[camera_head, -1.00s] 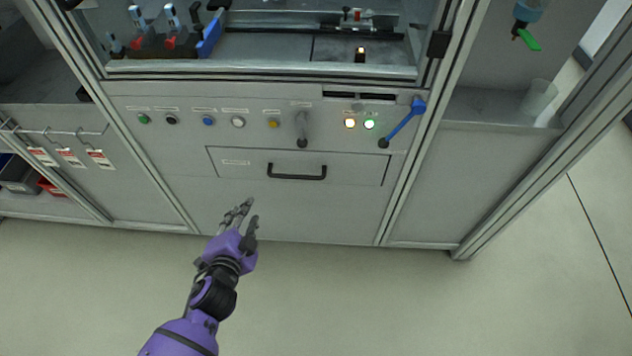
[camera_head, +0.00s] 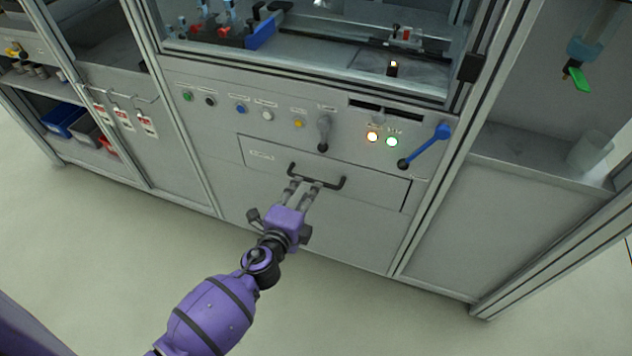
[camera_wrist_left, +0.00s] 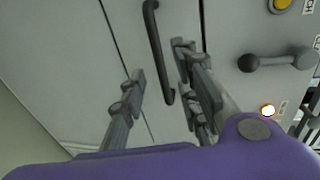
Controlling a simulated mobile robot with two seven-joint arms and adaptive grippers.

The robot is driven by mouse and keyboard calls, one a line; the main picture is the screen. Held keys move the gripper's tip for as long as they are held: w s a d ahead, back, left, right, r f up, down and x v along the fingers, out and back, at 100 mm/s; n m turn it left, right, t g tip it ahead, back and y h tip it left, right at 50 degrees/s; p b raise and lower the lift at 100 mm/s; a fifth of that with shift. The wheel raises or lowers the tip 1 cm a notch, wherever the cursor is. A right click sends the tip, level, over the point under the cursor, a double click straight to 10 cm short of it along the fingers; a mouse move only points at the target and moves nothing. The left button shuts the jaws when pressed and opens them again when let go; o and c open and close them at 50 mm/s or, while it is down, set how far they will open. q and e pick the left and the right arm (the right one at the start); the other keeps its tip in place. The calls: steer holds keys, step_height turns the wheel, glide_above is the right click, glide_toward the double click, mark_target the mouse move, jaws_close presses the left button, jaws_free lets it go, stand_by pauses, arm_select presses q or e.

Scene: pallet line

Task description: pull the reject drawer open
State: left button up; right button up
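The reject drawer (camera_head: 375,190) is a grey front panel in the cabinet face, and it looks shut and flush. Its black bar handle (camera_head: 333,187) also shows in the left wrist view (camera_wrist_left: 157,50). My left gripper (camera_head: 302,186) is open, its fingertips at the left half of the handle. In the left wrist view my left gripper (camera_wrist_left: 160,64) has fingers on both sides of the bar's line, with gaps to it. I cannot tell whether the fingertips reach past the bar. My right gripper is not in view.
Above the drawer are a row of buttons, a grey lever (camera_head: 324,132), lit lamps (camera_head: 372,136) and a blue-handled lever (camera_head: 425,146). A cabinet post (camera_head: 440,160) stands to the right. The floor (camera_head: 380,315) in front is clear.

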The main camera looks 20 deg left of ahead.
mark_target(312, 182)
arm_select(q)
steer(key=x, duration=0.6)
steer(key=shift+b, duration=0.3)
jaws_close()
